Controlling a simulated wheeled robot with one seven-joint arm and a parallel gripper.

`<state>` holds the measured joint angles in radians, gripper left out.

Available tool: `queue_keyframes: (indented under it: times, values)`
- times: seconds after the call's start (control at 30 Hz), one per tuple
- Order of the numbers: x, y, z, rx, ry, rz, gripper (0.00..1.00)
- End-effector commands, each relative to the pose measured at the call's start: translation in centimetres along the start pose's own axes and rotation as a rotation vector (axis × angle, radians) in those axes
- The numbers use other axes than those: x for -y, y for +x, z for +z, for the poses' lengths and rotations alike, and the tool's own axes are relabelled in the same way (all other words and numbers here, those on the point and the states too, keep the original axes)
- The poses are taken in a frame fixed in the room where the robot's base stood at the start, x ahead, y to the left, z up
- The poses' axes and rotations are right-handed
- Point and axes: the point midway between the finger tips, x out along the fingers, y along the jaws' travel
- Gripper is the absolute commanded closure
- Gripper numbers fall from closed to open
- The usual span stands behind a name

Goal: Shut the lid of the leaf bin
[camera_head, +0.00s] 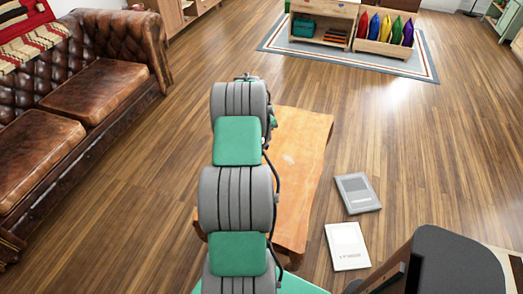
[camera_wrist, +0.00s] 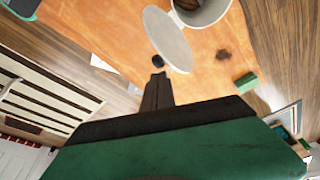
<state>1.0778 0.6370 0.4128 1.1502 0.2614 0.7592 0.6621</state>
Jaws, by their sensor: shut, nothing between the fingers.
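The leaf bin (camera_wrist: 212,14) is a pale round container at the top of the wrist view, cut off by the frame edge, with dark brown contents showing inside. Its lid (camera_wrist: 168,38), a pale grey disc, stands open beside the rim. A small black knob (camera_wrist: 157,61) shows at the lid's lower left. My gripper (camera_wrist: 158,77) is shut and empty, its dark fingertips just below the knob in the picture; I cannot tell whether they touch it. In the head view my arm hides the bin and lid.
The bin is over an orange wooden table (camera_head: 305,150). A small green block (camera_wrist: 246,82) and a dark spot are on the tabletop. A grey book (camera_head: 358,193) and a white book (camera_head: 347,246) lie on the floor. A brown leather sofa (camera_head: 85,95) stands left.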

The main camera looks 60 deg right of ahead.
Motion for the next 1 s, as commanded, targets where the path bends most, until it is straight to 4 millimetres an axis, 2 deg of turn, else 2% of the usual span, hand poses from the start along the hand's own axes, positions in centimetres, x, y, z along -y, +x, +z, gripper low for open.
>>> queue_keyframes:
  times: [0.43,1.0]
  values:
    - [0.0,0.1,0.0,0.0,0.0,0.0,1.0]
    - [0.0,1.8,0.5,0.0,0.0,0.0,1.0]
